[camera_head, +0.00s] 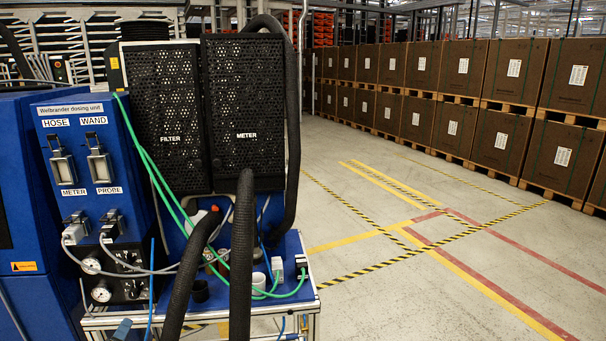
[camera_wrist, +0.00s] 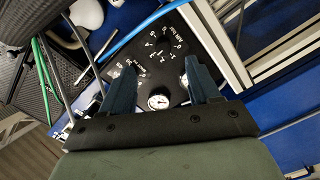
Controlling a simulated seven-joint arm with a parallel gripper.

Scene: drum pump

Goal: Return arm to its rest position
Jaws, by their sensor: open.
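My gripper (camera_wrist: 160,76) shows in the wrist view with its two dark blue fingers spread apart. Nothing is held between them. It faces a black control panel (camera_wrist: 150,62) with knobs and a round gauge (camera_wrist: 158,101), which shows between the fingers. Whether the fingers touch the panel cannot be told. In the head view the same kind of black panel (camera_head: 122,270) sits low on the blue Weltrander dosing unit (camera_head: 75,107).
A metal profile (camera_wrist: 216,38) stands at the right. In the head view, thick black hoses (camera_head: 241,260) hang before the unit. The floor (camera_head: 400,290) to the right is open.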

